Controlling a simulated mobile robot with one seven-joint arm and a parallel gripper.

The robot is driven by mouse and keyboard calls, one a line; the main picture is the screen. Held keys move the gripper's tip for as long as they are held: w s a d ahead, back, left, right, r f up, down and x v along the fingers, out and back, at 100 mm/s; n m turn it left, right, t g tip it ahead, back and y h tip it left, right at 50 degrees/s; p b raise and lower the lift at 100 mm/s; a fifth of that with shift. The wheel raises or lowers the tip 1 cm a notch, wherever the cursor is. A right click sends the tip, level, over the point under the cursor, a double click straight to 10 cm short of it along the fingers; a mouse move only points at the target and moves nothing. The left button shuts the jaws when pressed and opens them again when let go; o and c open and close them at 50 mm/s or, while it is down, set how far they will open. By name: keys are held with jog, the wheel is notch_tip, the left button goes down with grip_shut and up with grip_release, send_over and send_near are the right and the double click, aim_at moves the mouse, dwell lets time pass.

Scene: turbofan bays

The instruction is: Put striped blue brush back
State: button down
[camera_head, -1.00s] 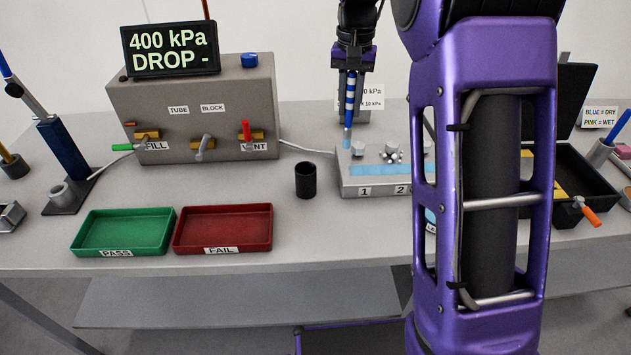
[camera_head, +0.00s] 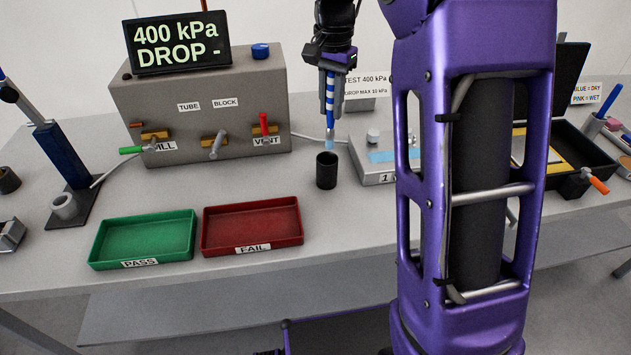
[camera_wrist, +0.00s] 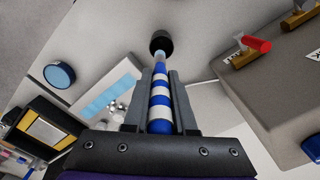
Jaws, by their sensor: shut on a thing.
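The blue-and-white striped brush (camera_head: 330,100) hangs upright, tip down, from my gripper (camera_head: 332,88). My gripper is shut on its upper part. Its pale blue tip is just above the black cup (camera_head: 326,171), which stands on the bench. In the wrist view the striped brush (camera_wrist: 160,100) runs away from between the fingers (camera_wrist: 160,108), and its tip overlaps the near edge of the black cup (camera_wrist: 162,40). I cannot tell whether the tip is inside the rim.
A grey block (camera_head: 375,178) with a pale blue strip stands right of the cup, partly hidden by my arm. The red FAIL tray (camera_head: 252,247) and green PASS tray (camera_head: 140,265) lie at front left. A grey valve box (camera_head: 205,135) stands behind. Bench between is clear.

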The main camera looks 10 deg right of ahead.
aim_at(327, 149)
jog(key=shift+a+f, duration=0.2)
jog(key=shift+a, duration=0.05)
notch_tip(327, 149, down, 10)
jog(key=shift+r+b, duration=0.15)
jog(key=shift+b, duration=0.35)
jog(key=c, duration=0.7)
grip_release()
jog(key=shift+c, duration=0.2)
notch_tip(327, 149, up, 12)
jog(key=shift+s+p, duration=0.1)
jog(key=shift+p, duration=0.5)
